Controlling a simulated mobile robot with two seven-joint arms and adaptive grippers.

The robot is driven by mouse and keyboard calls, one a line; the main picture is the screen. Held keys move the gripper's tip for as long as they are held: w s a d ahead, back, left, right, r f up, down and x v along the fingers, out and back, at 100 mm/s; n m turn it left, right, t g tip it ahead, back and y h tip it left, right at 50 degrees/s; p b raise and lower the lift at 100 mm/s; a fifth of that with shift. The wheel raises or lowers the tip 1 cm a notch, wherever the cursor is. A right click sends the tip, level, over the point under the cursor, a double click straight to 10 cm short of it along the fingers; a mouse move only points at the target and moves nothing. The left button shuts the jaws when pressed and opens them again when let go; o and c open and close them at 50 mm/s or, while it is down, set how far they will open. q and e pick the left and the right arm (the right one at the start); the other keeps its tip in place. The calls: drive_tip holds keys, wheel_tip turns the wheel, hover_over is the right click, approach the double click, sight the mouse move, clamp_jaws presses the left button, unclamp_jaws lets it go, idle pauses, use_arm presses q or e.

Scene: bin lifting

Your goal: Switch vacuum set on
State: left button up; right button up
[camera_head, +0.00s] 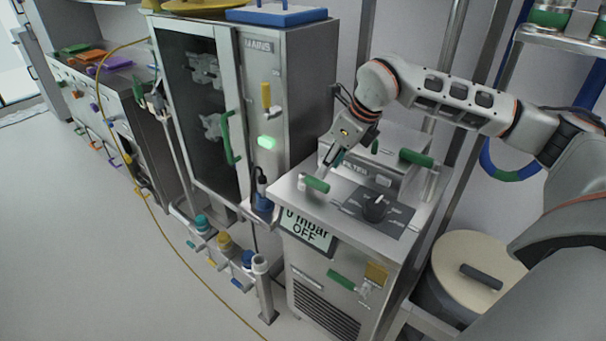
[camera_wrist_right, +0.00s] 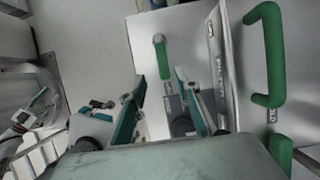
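The vacuum set is a steel cabinet (camera_head: 300,195) with a display (camera_head: 307,232) reading "0 mbar OFF". A black rotary knob (camera_head: 376,207) with a white mark sits on a dark plate on its top. A green-gripped lever (camera_head: 315,183) is at the top's left edge. My right gripper (camera_head: 332,160) is above the top, near this lever and left of the knob. In the right wrist view, my right gripper (camera_wrist_right: 158,92) has its fingers apart with nothing between them; a green handle (camera_wrist_right: 162,58) shows beyond the fingertips. My left gripper is not in view.
A filter housing (camera_head: 395,155) with a green handle (camera_head: 416,158) stands behind the knob. Left is a tall cabinet (camera_head: 285,95) marked "MAINS" with a lit green button (camera_head: 267,142). A lidded drum (camera_head: 470,260) stands at right. The floor at left is mostly open, crossed by a yellow hose.

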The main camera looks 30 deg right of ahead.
sight(320, 182)
drive_tip(key=x, duration=0.7)
drive_tip(key=shift+w+d+f, duration=0.15)
drive_tip(key=shift+d+f, duration=0.1)
drive_tip(key=shift+d, duration=0.05)
drive_tip(key=shift+c, duration=0.4)
clamp_jaws()
